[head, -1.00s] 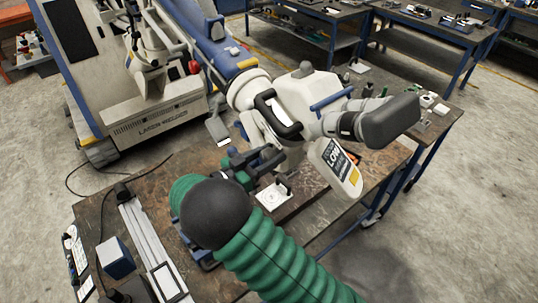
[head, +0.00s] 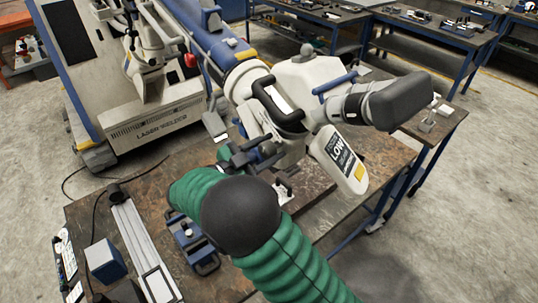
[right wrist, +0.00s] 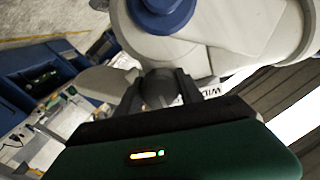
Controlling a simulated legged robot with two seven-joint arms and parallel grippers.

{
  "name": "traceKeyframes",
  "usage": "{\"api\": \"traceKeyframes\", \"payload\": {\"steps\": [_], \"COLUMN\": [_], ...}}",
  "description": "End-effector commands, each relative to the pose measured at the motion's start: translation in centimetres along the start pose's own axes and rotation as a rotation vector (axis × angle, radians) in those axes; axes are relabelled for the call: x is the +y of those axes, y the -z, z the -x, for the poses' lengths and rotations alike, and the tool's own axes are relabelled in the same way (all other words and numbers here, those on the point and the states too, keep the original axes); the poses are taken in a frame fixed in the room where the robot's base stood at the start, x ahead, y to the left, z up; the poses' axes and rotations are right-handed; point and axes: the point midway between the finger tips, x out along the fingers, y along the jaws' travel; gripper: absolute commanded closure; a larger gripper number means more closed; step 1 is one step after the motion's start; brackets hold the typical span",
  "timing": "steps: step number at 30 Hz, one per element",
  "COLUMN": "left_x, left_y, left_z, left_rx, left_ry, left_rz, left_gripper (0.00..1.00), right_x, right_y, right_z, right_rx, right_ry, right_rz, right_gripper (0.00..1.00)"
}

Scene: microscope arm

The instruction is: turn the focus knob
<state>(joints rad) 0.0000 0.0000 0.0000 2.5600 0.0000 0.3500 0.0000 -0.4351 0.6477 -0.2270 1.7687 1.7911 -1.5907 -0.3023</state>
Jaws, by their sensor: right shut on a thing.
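The white and grey microscope head (head: 309,72) hangs on a jointed arm over the workbench (head: 330,200). A dark grey handle loops from its front, and a label with "LOW" hangs at its right. My right gripper (head: 268,152) reaches up to the underside of the head from the left; my green sleeve hides part of it. In the right wrist view, the two dark fingers of my right gripper (right wrist: 158,92) are shut on a dark grey round knob, the focus knob (right wrist: 158,84), below the pale housing (right wrist: 225,35). My left gripper is not in view.
A blue knob (right wrist: 165,8) sits on the housing above the gripped knob. A laser welder cabinet (head: 160,125) stands behind the bench. A metal rail (head: 138,235), a blue box (head: 106,261) and a blue fixture (head: 188,240) are at the bench's left and middle.

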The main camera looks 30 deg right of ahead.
Motion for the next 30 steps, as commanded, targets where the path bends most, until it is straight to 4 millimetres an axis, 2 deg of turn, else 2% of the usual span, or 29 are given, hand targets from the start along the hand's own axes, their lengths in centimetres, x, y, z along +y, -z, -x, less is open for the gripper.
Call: {"api": "traceKeyframes", "payload": {"steps": [1,6,20,21,25,30], "left_x": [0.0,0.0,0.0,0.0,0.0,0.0], "left_y": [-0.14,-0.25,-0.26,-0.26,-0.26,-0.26], "left_z": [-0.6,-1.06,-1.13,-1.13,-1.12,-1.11], "left_rx": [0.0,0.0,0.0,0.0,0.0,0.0], "left_ry": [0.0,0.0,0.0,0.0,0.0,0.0], "left_rz": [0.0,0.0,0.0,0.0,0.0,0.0], "left_gripper": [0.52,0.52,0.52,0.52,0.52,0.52], "right_x": [0.16,0.11,0.06,0.06,0.06,0.1], "right_y": [-0.48,-0.37,-0.29,-0.29,-0.22,-0.06], "right_z": [0.07,0.09,0.13,0.13,0.1,0.08], "right_rx": [-0.005,-0.005,-0.007,-0.007,-0.005,-0.003], "right_ry": [0.001,0.0,0.0,0.0,0.0,0.0], "right_rz": [-0.017,-0.063,-0.079,-0.079,-0.079,-0.08], "right_gripper": [0.97,0.97,0.97,0.54,0.37,0.35]}}
